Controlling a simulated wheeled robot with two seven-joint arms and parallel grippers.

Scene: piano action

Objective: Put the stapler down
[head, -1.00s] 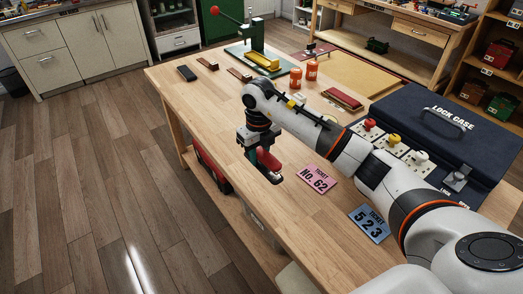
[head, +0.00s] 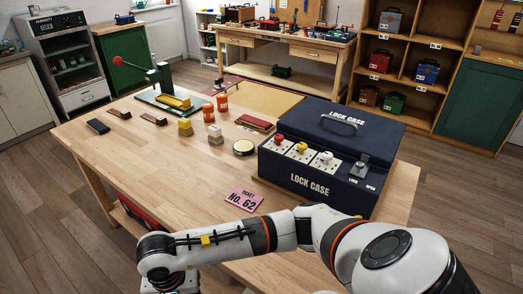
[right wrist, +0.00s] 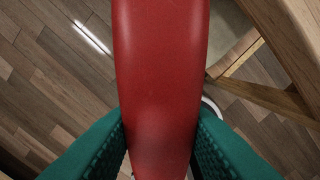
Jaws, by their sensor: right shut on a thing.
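The stapler (right wrist: 161,60) shows in the right wrist view as a long, smooth red body filling the middle of the picture. My right gripper (right wrist: 161,140) is shut on it, with a green ribbed finger on each side. Wood floor shows beneath the stapler and a wooden table part to its right, so it hangs beyond the table's edge. In the head view my right arm reaches across the bottom, and its gripper and the stapler are below the picture. My left gripper is not in view.
The wooden workbench (head: 150,180) has free room at its left and front. A pink ticket (head: 243,201) lies near the front edge. The dark lock case (head: 300,182) stands at the right.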

